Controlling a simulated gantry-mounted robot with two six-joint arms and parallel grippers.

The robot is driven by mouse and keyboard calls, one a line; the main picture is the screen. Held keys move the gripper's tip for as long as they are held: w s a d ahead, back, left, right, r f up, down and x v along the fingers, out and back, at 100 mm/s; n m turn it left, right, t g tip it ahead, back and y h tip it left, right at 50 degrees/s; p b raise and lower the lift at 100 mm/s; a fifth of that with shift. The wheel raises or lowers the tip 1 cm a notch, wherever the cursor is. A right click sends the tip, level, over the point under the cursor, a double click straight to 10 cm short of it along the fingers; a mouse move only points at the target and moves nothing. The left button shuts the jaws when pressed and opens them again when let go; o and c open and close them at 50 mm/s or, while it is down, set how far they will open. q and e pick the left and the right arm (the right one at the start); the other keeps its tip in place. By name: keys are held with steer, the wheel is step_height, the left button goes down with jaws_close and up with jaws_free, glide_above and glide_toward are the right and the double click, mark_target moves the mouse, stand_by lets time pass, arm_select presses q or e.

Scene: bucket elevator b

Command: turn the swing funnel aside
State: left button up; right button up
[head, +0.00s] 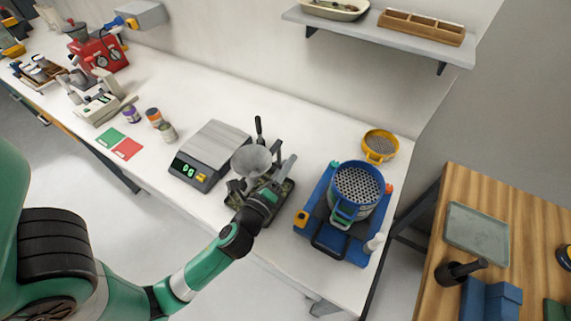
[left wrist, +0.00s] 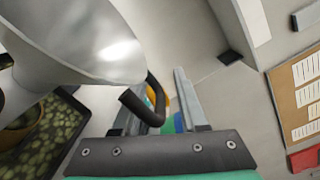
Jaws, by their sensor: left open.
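The grey metal swing funnel (head: 251,159) stands over a dark base with a mottled green surface, between the scale and the blue machine. In the left wrist view its cone (left wrist: 85,35) fills the upper left. A dark curved bar (left wrist: 154,100) shows beside the cone, close to the left finger; I cannot tell whether they touch. My left gripper (head: 283,164) is open, just right of the funnel. It also shows in the left wrist view (left wrist: 160,108), its fingers apart. My right gripper is not in view.
A scale (head: 212,152) stands left of the funnel. A blue machine with a perforated top (head: 357,183) stands right, with a yellow-rimmed sieve (head: 379,146) behind it. A black upright handle (head: 258,126) rises behind the funnel. A shelf (head: 375,32) hangs on the wall.

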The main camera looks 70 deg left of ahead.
arm_select(q)
steer(key=shift+c, duration=0.2)
jaws_close()
steer(key=shift+r, duration=0.1)
